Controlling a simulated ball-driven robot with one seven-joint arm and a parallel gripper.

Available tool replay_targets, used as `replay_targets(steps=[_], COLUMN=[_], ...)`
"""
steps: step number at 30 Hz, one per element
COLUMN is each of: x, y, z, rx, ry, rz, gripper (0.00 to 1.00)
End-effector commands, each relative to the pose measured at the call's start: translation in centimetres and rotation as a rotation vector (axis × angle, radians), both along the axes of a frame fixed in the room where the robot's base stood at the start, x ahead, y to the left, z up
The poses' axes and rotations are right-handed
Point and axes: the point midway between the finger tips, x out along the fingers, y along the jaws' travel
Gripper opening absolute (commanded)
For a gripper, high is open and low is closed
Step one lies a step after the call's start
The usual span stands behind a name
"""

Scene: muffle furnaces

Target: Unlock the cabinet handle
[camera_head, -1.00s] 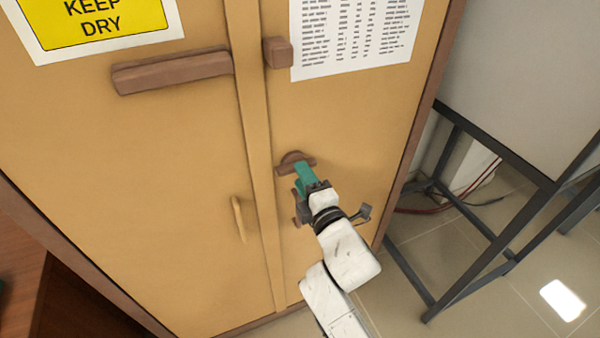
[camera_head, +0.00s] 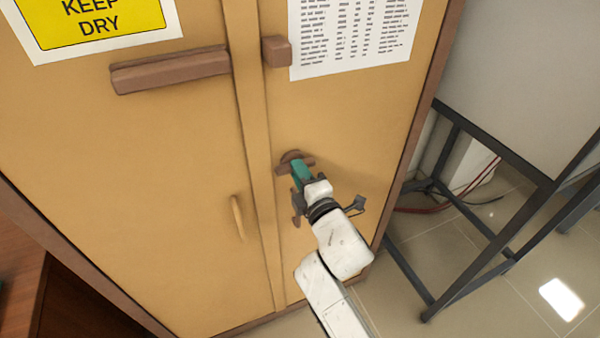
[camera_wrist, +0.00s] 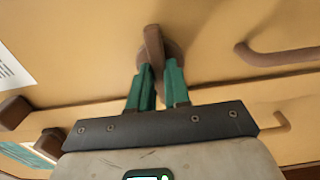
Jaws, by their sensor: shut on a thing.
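The cabinet handle (camera_head: 293,157) is a brown turning lever on a round base, on the right door of the tan cabinet (camera_head: 180,160). In the wrist view the lever (camera_wrist: 153,42) stands out from its round base between my fingertips. My gripper (camera_head: 300,169) has green fingers, and in the wrist view the gripper (camera_wrist: 158,70) is shut on the lever's near end. The fingers hide part of the lever in the head view.
A brown bar (camera_head: 170,70) and a small brown block (camera_head: 277,51) sit higher on the cabinet. A tan pull (camera_head: 238,217) is on the left door. A dark metal stand (camera_head: 480,225) is close at right. Tiled floor shows below.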

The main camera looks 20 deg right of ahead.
Motion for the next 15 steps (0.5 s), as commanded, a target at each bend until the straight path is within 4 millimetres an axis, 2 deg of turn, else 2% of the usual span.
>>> replay_targets(steps=[9, 15], x=[-0.02, -0.01], y=[0.01, 0.0], z=[-0.14, -0.21], rx=[0.011, 0.078], ry=[0.002, 0.001], rz=[0.0, 0.0], gripper=[0.0, 0.0])
